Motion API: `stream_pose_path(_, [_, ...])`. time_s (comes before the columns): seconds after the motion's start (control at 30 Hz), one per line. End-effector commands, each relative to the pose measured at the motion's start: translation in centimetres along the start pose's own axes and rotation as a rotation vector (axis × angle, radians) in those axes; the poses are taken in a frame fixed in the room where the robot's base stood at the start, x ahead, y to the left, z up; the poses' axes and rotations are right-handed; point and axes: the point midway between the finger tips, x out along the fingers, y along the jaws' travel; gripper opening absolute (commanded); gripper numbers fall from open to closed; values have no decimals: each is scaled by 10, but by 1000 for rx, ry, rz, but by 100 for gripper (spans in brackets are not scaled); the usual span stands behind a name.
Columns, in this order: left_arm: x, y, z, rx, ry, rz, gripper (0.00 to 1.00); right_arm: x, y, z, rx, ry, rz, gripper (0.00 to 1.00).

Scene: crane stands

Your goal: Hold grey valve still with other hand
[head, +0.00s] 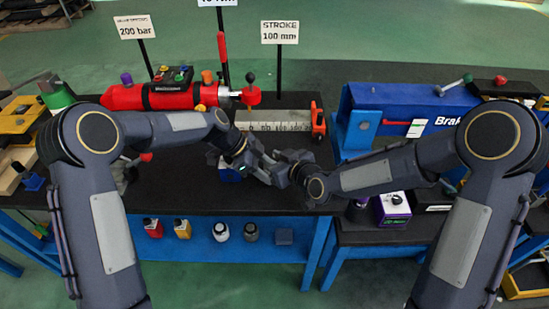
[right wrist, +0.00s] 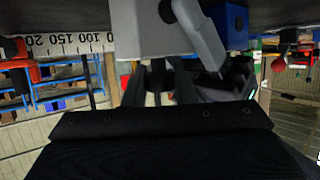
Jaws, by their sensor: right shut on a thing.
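The grey valve (right wrist: 150,32) shows in the right wrist view as a light grey block with a grey lever-like part (right wrist: 200,35) slanting off its right side. My right gripper (head: 272,167) reaches in from the right over the black bench, and its dark fingers (right wrist: 160,85) are shut on the valve's block. My left gripper (head: 250,163) is close beside it at the bench middle. A dark gripper shape, likely my left one, is near the lever in the right wrist view (right wrist: 228,82); its jaws are not clear. In the head view the two grippers largely hide the valve.
A red cylinder (head: 125,97) lies behind my left arm. A ruler plate (head: 275,125) and an orange-red tool (head: 318,120) stand behind the grippers. A blue block (head: 230,173) sits beside my left gripper. A blue machine (head: 410,105) stands to the right.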

Motion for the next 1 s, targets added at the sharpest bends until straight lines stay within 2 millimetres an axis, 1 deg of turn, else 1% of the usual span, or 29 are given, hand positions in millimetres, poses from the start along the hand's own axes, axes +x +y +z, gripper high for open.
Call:
stream_pose_path(0.17, [0,0,0,0,0,1,14,1,-4,-1,28,0,64,2])
stream_pose_path(0.4, [0,0,0,0,0,1,14,1,-4,-1,104,2,253,2])
stream_pose_path(0.53, [1,0,0,1,0,1,14,1,-2,-1,134,1,325,2])
stream_pose_path(0.7, [1,0,0,1,0,1,14,0,-1,-1,150,1,363,2])
stream_pose_path(0.97, [1,0,0,0,0,1,14,0,0,0,150,1,363,2])
stream_pose_path(1.0, [1,0,0,0,0,1,14,0,0,0,150,1,363,30])
